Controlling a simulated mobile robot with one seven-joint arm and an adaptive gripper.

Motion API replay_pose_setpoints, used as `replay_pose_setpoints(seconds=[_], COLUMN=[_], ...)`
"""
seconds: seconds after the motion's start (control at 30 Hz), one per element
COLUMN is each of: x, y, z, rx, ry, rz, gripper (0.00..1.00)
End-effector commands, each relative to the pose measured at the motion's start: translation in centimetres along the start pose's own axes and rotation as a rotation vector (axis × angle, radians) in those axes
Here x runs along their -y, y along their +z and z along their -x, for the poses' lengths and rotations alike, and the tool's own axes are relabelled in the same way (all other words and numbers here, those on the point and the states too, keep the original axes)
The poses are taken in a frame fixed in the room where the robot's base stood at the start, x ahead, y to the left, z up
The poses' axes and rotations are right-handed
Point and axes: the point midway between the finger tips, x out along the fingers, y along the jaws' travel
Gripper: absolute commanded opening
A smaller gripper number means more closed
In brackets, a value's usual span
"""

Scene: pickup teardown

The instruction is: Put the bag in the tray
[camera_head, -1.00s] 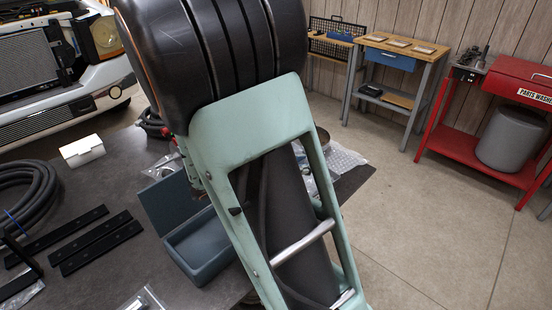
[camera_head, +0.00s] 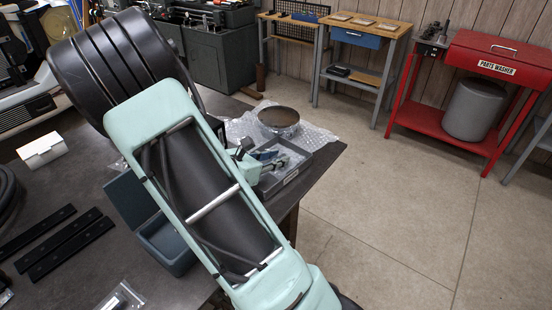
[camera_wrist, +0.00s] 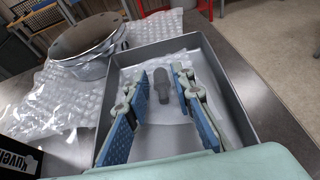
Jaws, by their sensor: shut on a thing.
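My gripper (camera_wrist: 162,98) has its two blue-padded fingers closed on a clear plastic bag (camera_wrist: 165,132) with a dark grey, cylinder-like part (camera_wrist: 160,83) in it. The fingers are apart, with the bag between them. The grey tray (camera_wrist: 226,72) surrounds them in the wrist view, and the fingers and bag lie within its walls. I cannot tell whether the bag touches the tray floor. In the head view my gripper (camera_head: 262,160) is over the tray (camera_head: 298,174) near the table's right corner, and the bag is hard to make out there.
A round metal part (camera_head: 278,117) sits on bubble wrap (camera_head: 238,128) behind the tray. An open blue-grey box (camera_head: 168,240), black bars (camera_head: 65,240), a white box (camera_head: 40,149) and another clear bag (camera_head: 122,298) are on the dark table. The floor right of the table is clear.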

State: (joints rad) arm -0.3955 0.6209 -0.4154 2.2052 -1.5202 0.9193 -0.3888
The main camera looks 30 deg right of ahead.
Motion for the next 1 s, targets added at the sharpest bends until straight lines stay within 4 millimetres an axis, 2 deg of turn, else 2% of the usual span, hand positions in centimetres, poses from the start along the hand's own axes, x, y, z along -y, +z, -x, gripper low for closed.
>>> replay_pose_setpoints(seconds=[0.23, 0.27, 0.4, 0.77, 0.87, 1.0], x=[0.0, 0.0, 0.0, 0.0, -0.1, -0.2], y=[-0.5, -0.3, -0.3, 0.2, 0.1, 0.1], z=[-0.2, -0.1, -0.1, 0.1, 1.4, 4.5], rx=[0.0, 0.0, 0.0, 0.0, -0.002, -0.001], ry=[0.0, 0.0, 0.0, 0.0, 0.004, 0.006], rz=[0.0, 0.0, 0.0, 0.0, -0.002, -0.001], gripper=[0.06, 0.26, 0.4, 0.4, 0.4, 0.4])
